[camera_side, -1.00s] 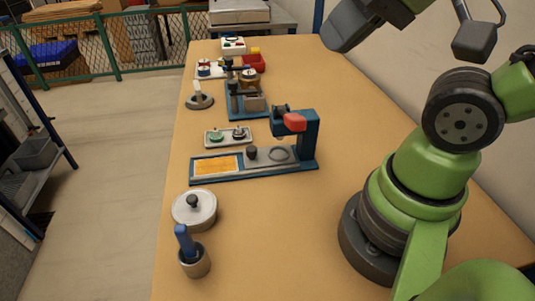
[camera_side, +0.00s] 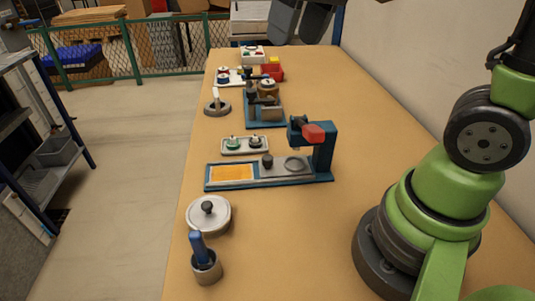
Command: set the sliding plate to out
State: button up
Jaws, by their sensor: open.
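The blue fixture base (camera_side: 270,184) lies across the table's middle. It carries an orange panel (camera_side: 231,172) at its left and a grey plate (camera_side: 277,172) with a black knob (camera_side: 267,160) and a ring at its right. This grey plate looks like the sliding plate; its ring end sits close to the blue post (camera_side: 323,150) with the red head (camera_side: 313,132). My gripper (camera_side: 301,22) shows only partly at the top edge, as two dark grey parts with a gap between them. It is open, appears empty, and is well away from the plate.
A lidded pot (camera_side: 208,214) and a cup with a blue handle (camera_side: 206,265) stand at the front left. A small tray (camera_side: 245,145) lies just behind the fixture. Another blue fixture (camera_side: 265,108), a red bin (camera_side: 272,72) and other items stand farther back.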

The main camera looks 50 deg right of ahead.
jog(key=w+d+f+n+g, duration=0.15)
jog(key=w+f+g, duration=0.25)
jog(key=w+f, duration=0.45)
jog(key=g+h, duration=0.1)
jog(key=g, duration=0.3)
send_near(267, 157)
jog(key=shift+n+t, duration=0.3)
jog(key=shift+n, duration=0.05)
jog(key=x, duration=0.9)
jog(key=shift+s, duration=0.35)
grip_shut()
